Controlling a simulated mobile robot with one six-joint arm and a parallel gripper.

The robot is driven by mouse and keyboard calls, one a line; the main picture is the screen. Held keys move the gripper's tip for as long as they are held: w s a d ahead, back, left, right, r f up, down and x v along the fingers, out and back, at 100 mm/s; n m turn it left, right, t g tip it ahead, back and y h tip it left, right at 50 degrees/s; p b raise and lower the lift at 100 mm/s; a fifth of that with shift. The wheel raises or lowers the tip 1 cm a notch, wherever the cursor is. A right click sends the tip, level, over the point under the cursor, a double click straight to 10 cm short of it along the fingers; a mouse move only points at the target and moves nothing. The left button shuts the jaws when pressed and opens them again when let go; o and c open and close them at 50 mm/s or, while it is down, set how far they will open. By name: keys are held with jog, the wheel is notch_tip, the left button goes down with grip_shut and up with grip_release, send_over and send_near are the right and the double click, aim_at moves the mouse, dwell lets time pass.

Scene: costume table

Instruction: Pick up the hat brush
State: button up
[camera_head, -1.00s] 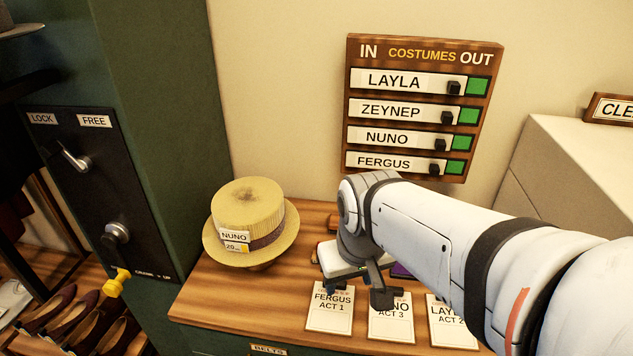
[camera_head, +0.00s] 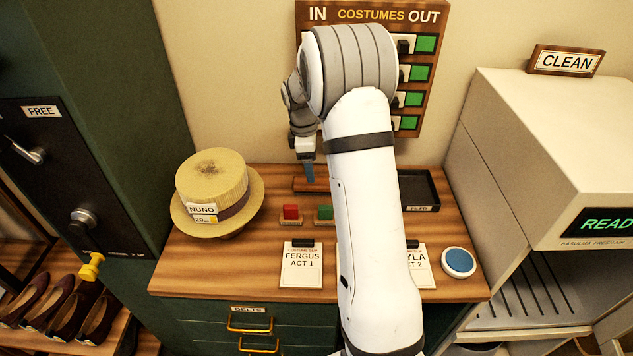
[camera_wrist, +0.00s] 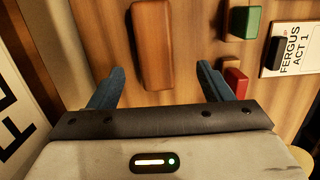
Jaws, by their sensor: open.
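A long reddish-brown wooden bar with rounded ends, which looks like the hat brush (camera_head: 322,186), lies at the back of the table below the costume board. The hat brush also shows in the wrist view (camera_wrist: 152,45), between and ahead of my fingers. My gripper (camera_head: 309,174) is just above it in the head view, and my arm hides part of that area. In the wrist view my gripper (camera_wrist: 157,78) is open, with one blue finger on each side of the bar's line and nothing between them. I cannot see bristles.
A straw hat (camera_head: 212,184) stands left on the table. Red (camera_head: 290,212) and green (camera_head: 325,213) blocks sit close in front of the brush. A dark tray (camera_head: 418,188) is to the right. Costume cards and a blue round pad (camera_head: 458,262) lie nearer the front.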

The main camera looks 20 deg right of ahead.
aim_at(316, 182)
jog(key=f, duration=0.2)
jog(key=d+f+p, duration=0.1)
jog(key=f, duration=0.5)
jog(key=shift+d+p, duration=0.15)
jog(key=shift+p, duration=0.2)
jog(key=c, duration=1.1)
jog(key=shift+r, duration=0.1)
jog(key=shift+c, duration=0.2)
jog(key=shift+s+r+b, duration=0.15)
jog(key=shift+r+b, duration=0.05)
jog(key=shift+b, duration=0.2)
jog(key=r, duration=0.2)
jog(key=r+b, duration=0.1)
jog(key=r, duration=0.1)
jog(key=s+r, duration=0.1)
jog(key=r, duration=0.1)
jog(key=shift+a+r, duration=0.2)
jog(key=shift+a, duration=0.05)
jog(key=s+a+b, duration=0.1)
jog(key=s+a, duration=0.1)
jog(key=s, duration=0.3)
jog(key=s+a+b, duration=0.1)
jog(key=s+a, duration=0.2)
jog(key=s, duration=0.3)
jog(key=s+a+b, duration=0.2)
jog(key=s, duration=0.4)
jog(key=shift+s+a, duration=0.1)
jog(key=shift+a, duration=0.05)
